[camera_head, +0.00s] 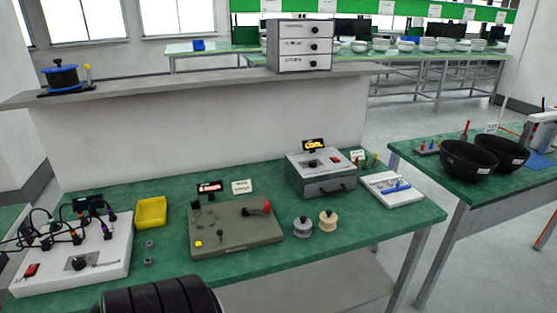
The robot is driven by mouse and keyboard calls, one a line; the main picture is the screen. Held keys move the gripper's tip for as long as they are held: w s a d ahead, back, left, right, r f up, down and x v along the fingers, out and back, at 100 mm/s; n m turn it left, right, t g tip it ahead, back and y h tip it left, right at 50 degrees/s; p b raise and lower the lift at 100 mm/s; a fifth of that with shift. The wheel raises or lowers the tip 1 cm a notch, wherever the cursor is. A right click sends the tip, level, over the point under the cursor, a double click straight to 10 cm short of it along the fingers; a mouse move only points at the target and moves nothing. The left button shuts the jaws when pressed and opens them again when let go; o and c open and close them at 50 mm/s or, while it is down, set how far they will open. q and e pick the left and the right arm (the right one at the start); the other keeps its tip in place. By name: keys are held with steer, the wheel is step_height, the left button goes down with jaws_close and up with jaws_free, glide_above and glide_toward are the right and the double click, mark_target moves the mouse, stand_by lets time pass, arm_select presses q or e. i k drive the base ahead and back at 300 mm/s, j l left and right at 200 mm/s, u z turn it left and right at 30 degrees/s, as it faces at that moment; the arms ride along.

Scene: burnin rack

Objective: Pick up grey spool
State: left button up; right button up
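The grey spool (302,227) stands on the green top of the workbench (270,268), near its front edge right of the middle. A beige spool (328,221) stands close to its right, with a thin peg or top piece on each. Neither of my grippers is in view, and nothing is seen holding the grey spool.
Left of the spools is a grey-olive test box (232,233) with a red lever. Behind them is a grey drawer unit (321,173); to the right, a white tray (392,188). A yellow bin (151,212) and a wired panel (75,255) stand left. Bench in front of the spools is clear.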

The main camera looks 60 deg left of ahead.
mark_target(302, 225)
steer(key=u, duration=1.55)
